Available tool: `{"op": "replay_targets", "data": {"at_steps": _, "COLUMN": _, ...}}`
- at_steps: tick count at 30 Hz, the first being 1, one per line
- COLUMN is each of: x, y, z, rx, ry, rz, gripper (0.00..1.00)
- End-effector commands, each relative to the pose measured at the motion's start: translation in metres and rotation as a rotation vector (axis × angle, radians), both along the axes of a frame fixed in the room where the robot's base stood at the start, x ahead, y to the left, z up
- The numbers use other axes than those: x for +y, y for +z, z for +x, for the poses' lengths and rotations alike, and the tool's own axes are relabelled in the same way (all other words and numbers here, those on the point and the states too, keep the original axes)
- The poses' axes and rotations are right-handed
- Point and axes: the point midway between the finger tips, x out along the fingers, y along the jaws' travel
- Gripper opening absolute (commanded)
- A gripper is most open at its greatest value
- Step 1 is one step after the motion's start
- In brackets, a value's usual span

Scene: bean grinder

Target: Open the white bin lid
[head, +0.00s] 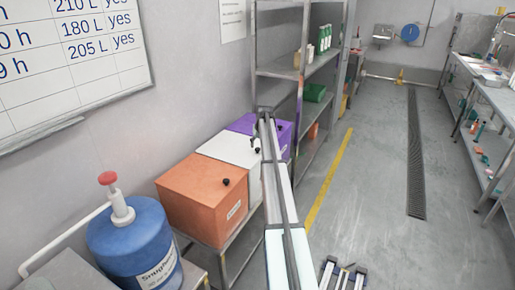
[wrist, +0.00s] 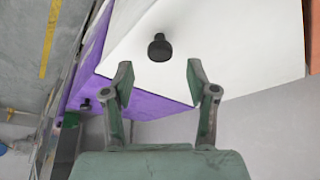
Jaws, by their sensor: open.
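The white bin (head: 230,150) stands between an orange bin and a purple bin in the head view, and its lid looks shut. Its white lid (wrist: 215,40) fills the upper part of the wrist view. A black round knob (wrist: 160,47) sits on this lid. My gripper (wrist: 158,72) is open and empty, with one finger to each side of the knob's line. The knob shows just past the fingertips, and I cannot tell the distance. In the head view my arm covers the right side of the white bin, and the gripper is hard to make out.
The orange bin (head: 205,195) has its own black knob. The purple bin (head: 243,124) is on the far side. A blue drum (head: 135,245) with a pump stands near left. A metal shelf rack (head: 300,70) rises behind the bins.

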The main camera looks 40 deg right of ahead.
Motion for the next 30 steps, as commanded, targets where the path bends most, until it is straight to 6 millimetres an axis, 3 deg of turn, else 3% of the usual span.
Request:
{"op": "replay_targets", "data": {"at_steps": 9, "x": -0.006, "y": -0.039, "z": 0.016, "rx": 0.001, "ry": 0.0, "rz": 0.0, "gripper": 0.58}}
{"op": "replay_targets", "data": {"at_steps": 22, "x": -0.006, "y": -0.047, "z": 0.018, "rx": 0.0, "ry": 0.0, "rz": 0.0, "gripper": 0.58}}
{"op": "replay_targets", "data": {"at_steps": 27, "x": -0.006, "y": -0.047, "z": 0.018, "rx": 0.0, "ry": 0.0, "rz": 0.0, "gripper": 0.0}}
{"op": "replay_targets", "data": {"at_steps": 30, "x": -0.006, "y": -0.047, "z": 0.018, "rx": 0.0, "ry": 0.0, "rz": 0.0, "gripper": 0.0}}
